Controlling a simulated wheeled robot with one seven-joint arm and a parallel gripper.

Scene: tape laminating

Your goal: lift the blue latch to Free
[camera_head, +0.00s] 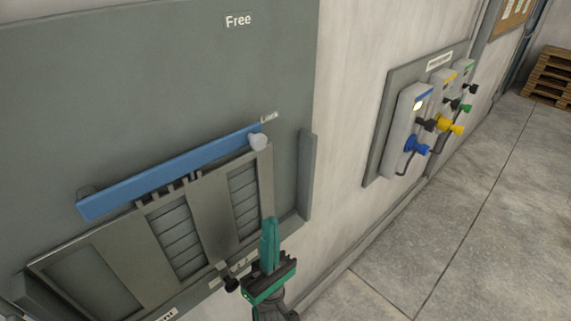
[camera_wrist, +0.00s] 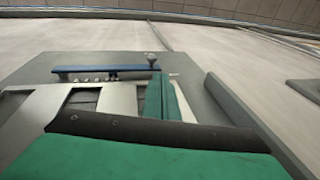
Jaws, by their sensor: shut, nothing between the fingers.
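The blue latch (camera_head: 170,171) is a long flat bar on the grey wall panel, tilted slightly up to the right in the head view. A light grey round knob (camera_head: 258,142) sits at its right end, beside a small label that looks like "Lock". The "Free" label (camera_head: 238,20) is well above it. My green gripper (camera_head: 269,245) is shut and empty, below the knob and apart from it, in front of the lower right of the panel. In the wrist view the latch (camera_wrist: 105,69) and knob (camera_wrist: 151,57) lie beyond my fingers (camera_wrist: 162,98).
A metal frame with slatted openings (camera_head: 208,215) lies just under the latch. A raised grey edge (camera_head: 306,175) stands right of the knob. Further right are wall units with blue, yellow and green connectors (camera_head: 417,146). A wooden pallet (camera_head: 549,76) lies far right. The panel above the latch is clear.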

